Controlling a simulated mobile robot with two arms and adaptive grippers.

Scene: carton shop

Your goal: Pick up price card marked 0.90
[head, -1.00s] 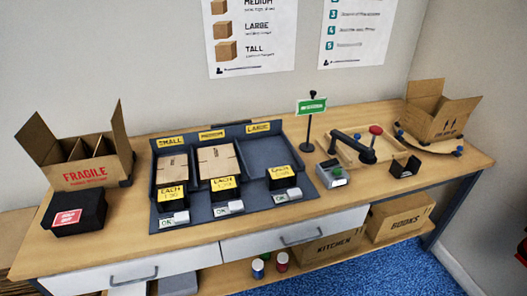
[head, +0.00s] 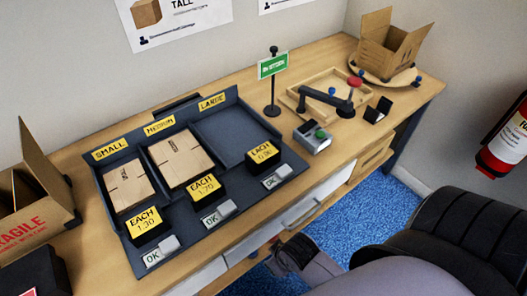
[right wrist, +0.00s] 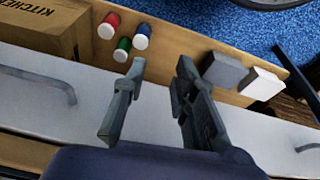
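A yellow price card (head: 261,151) on a black block stands at the front of the LARGE compartment; its small print seems to read 0.90. Two similar yellow cards, marked 1.70 (head: 203,187) and 1.30 (head: 145,221), stand before the MEDIUM and SMALL compartments. My right gripper (head: 291,254) is beyond the bench's front edge, below and to the right of the 0.90 card and apart from it. In the right wrist view my right gripper (right wrist: 161,70) is open and empty, facing the drawers and lower shelf. My left gripper is not in view.
The grey tray (head: 227,220) holds flat cartons and white OK tags. A green sign (head: 273,65), a grey device (head: 312,138) and a wooden tray (head: 309,84) stand right of it. A FRAGILE box (head: 30,220) is at left. A fire extinguisher (head: 508,140) hangs at right.

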